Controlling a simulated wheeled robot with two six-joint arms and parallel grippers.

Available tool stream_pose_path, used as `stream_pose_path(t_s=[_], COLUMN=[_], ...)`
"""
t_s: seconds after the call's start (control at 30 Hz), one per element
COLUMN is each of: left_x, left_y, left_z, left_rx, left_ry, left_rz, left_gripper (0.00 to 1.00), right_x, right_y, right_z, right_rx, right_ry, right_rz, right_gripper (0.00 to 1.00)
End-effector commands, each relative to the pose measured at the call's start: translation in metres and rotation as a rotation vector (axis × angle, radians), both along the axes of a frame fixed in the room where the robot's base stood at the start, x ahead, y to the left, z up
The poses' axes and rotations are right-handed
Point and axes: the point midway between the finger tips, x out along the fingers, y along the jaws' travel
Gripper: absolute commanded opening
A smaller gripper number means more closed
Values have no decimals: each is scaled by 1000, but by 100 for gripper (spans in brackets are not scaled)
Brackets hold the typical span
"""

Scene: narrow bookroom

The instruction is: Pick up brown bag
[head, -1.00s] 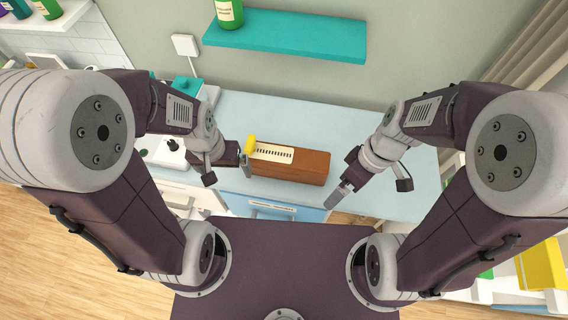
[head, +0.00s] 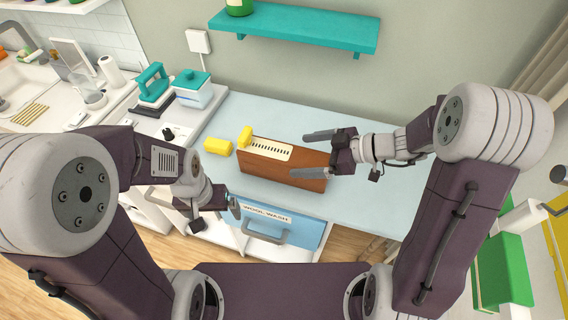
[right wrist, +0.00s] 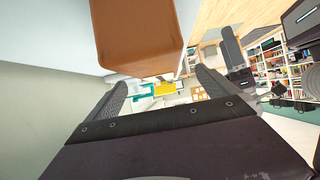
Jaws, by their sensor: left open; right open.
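The brown bag (head: 268,173) looks like a long box-like block on the light blue counter, with a cream label strip on top and a yellow piece at its left end. My right gripper (head: 297,156) is open at the bag's right end, one finger toward its back and one across its front in the head view. In the right wrist view the bag (right wrist: 138,38) shows above and between the spread fingers; I cannot tell whether they touch it. My left gripper (head: 232,206) is open and empty, front-left of the bag, before the blue drawer.
A yellow block (head: 217,146) lies left of the bag. A teal iron (head: 153,82) and a teal-lidded box (head: 193,88) stand further left. A teal shelf (head: 300,32) hangs on the wall behind. The counter (head: 375,195) right of the bag is clear.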

Motion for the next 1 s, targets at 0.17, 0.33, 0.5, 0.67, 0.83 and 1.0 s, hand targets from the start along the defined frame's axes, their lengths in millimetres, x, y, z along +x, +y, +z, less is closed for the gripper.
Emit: stream_pose_path(t_s=[0.17, 0.33, 0.5, 0.67, 0.83, 1.0], left_x=[0, 0, 0, 0, 0, 0], left_y=[0, 0, 0, 0, 0, 0], left_z=[2, 15, 15, 14, 14, 14], left_rx=[0, 0, 0, 0, 0, 0], left_ry=[1, 1, 1, 1, 1, 1], left_rz=[0, 0, 0, 0, 0, 0], left_gripper=[98, 98, 98, 98, 98, 98], right_x=[2, 13, 18, 19, 19, 19], right_y=[6, 29, 44, 45, 45, 45], right_z=[-4, -18, -29, -30, -30, -30], right_rx=[0, -1, -1, -2, -2, -2], right_ry=[3, 7, 2, 0, 0, 1], right_rz=[1, 5, 0, -1, -1, 0], right_gripper=[98, 98, 98, 98, 62, 15])
